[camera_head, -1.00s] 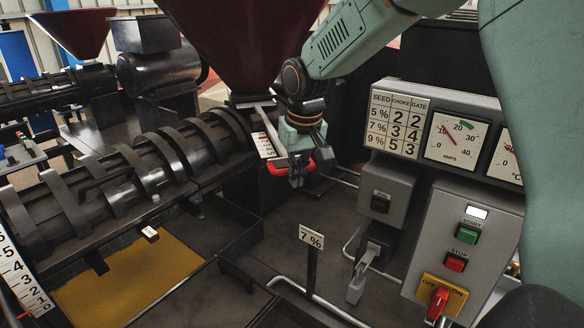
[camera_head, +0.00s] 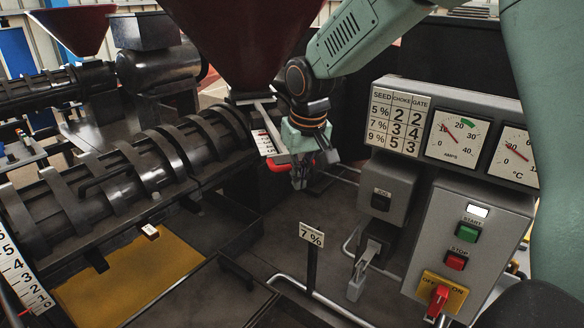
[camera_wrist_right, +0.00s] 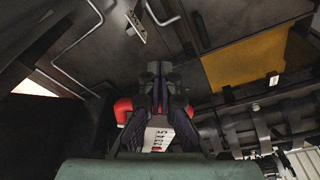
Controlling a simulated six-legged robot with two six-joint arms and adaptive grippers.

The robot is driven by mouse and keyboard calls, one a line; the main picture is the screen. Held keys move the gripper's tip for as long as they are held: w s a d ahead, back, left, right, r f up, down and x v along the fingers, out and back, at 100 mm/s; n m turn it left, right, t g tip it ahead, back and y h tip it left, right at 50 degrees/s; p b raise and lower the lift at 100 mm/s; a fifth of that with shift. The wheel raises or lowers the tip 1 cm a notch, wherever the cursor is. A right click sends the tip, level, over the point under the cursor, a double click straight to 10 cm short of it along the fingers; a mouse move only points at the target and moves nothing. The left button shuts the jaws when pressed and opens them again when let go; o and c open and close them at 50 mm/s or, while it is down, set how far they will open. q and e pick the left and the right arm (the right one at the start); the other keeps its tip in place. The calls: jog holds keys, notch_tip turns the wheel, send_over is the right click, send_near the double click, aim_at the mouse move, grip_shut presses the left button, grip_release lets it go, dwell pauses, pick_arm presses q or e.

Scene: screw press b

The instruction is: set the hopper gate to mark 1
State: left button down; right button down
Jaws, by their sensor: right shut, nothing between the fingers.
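The dark red hopper (camera_head: 240,35) stands at the top of the head view. Under it is the gate slide with a white numbered scale plate (camera_head: 266,142) and a red handle (camera_head: 280,160). The wrist view shows the red handle (camera_wrist_right: 123,108) on both sides of my fingers and the scale (camera_wrist_right: 160,136) just behind them. The gate's setting is too small to read. My right gripper (camera_head: 301,178) is shut and empty, at the handle, covering its middle; I cannot tell whether they touch. My left gripper is not in view.
A seed chart (camera_head: 398,120) gives choke and gate numbers; a sign reads 7 % (camera_head: 311,234). The control panel (camera_head: 450,240) with start, stop and a red switch stands right. The ribbed press barrel (camera_head: 130,170) lies left.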

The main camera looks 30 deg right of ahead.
jog(key=w+p+v, duration=0.1)
jog(key=p+v, duration=0.4)
jog(key=v, duration=0.3)
jog(key=shift+w+r+p, duration=0.35)
jog(key=shift+r+p, duration=0.05)
jog(key=shift+r, duration=0.2)
jog(key=shift+d+f, duration=0.1)
dwell(0.4)
jog(key=s+a+f+b, duration=0.2)
jog(key=s+f+b, duration=0.2)
jog(key=f, duration=0.8)
jog(key=s+a+f+g+y+b, duration=0.1)
jog(key=s+a+f+b, duration=0.25)
jog(key=f, duration=0.85)
jog(key=s+a+f+b, duration=0.25)
jog(key=f+b, duration=0.25)
jog(key=f, duration=0.7)
jog(key=s+f+n+g+b, duration=0.1)
jog(key=s+f+b, duration=1.1)
jog(key=s+f, duration=1.1)
jog(key=shift+s+a+h+b, duration=0.3)
jog(key=shift+s+a+b, duration=0.1)
jog(key=shift+s, duration=0.3)
